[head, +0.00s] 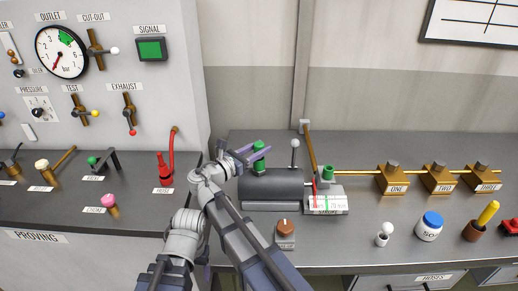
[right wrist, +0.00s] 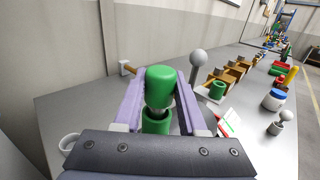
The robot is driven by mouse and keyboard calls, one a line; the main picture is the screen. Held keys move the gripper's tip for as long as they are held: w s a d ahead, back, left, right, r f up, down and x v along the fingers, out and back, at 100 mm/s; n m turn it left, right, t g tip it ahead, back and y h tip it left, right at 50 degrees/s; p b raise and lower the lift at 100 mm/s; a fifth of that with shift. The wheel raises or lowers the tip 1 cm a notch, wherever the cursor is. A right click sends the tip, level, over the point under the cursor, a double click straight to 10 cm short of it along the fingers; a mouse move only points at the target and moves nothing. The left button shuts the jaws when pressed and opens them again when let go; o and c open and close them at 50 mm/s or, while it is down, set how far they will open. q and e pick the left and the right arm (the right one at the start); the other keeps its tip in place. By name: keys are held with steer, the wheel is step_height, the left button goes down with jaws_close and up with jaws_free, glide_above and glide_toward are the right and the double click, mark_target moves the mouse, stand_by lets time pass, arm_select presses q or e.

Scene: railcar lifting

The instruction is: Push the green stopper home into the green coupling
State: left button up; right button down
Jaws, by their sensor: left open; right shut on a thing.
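The green stopper (right wrist: 161,80) is between the two purple fingers of my right gripper (right wrist: 160,92), which is shut on it. The stopper stands roughly upright over the green coupling (right wrist: 155,124). A grey band of its shank shows between the green cap and the coupling's rim. I cannot tell how deep the shank sits. In the head view the stopper (head: 259,146) and my right gripper (head: 252,157) are above the left part of the dark cylinder (head: 275,184). My left gripper is not in view.
A ball-topped lever (head: 295,150) stands right of the stopper. Further right are a brown lever (head: 309,150), another green cup (head: 328,173) and a brass rod with labelled blocks (head: 393,180). A red hose fitting (head: 165,168) stands left of my arm.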

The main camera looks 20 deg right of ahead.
steer(key=shift+f+b, duration=0.5)
steer(key=shift+f, duration=0.05)
steer(key=shift+c, duration=1.9)
jaws_free()
